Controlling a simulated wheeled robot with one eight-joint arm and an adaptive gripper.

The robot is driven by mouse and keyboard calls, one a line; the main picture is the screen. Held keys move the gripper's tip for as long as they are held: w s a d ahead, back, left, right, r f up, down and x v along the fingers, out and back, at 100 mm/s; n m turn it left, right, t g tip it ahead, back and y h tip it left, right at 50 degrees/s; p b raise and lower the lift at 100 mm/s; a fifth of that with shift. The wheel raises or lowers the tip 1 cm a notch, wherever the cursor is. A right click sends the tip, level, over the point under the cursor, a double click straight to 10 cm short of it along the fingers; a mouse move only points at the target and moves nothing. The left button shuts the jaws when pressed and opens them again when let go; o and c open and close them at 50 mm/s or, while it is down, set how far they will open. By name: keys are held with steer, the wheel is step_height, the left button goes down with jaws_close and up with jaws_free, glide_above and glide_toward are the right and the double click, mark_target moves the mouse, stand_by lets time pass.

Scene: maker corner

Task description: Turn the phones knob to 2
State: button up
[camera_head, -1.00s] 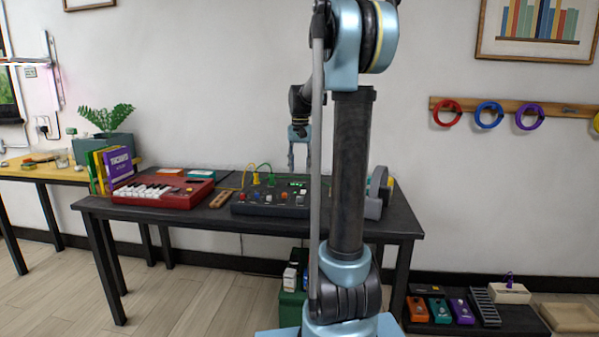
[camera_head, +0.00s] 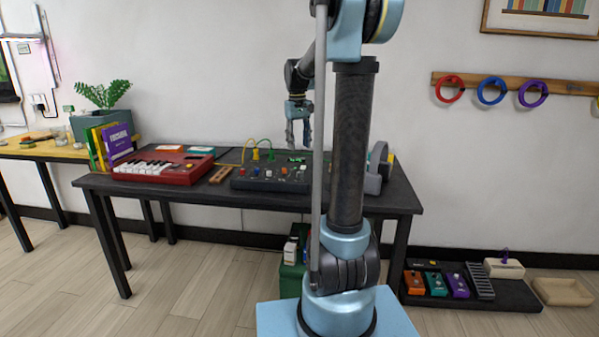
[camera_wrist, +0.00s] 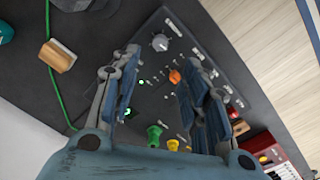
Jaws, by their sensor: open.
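The dark control box (camera_head: 245,183) lies on the table, partly behind my arm in the head view. In the wrist view its panel (camera_wrist: 205,62) carries a grey knob (camera_wrist: 160,42), an orange knob (camera_wrist: 175,77), small switches and lit green marks. I cannot read the labels, so I cannot tell which knob is phones. Green (camera_wrist: 154,133) and yellow (camera_wrist: 172,145) plugs stand in it near my palm. My gripper (camera_head: 298,144) is open and empty above the box, fingers pointing down.
A red keyboard (camera_head: 172,175) and a wooden piece (camera_head: 222,174) lie left of the box. Grey headphones (camera_head: 375,172) on a stand are to its right. A green cable (camera_wrist: 52,70) runs beside the box. Pedals (camera_head: 458,286) sit on a low board on the floor.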

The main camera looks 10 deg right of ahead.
mark_target(300, 172)
steer(key=f, duration=1.1)
steer(key=shift+d+f, duration=0.25)
steer(key=shift+f, duration=0.05)
jaws_close()
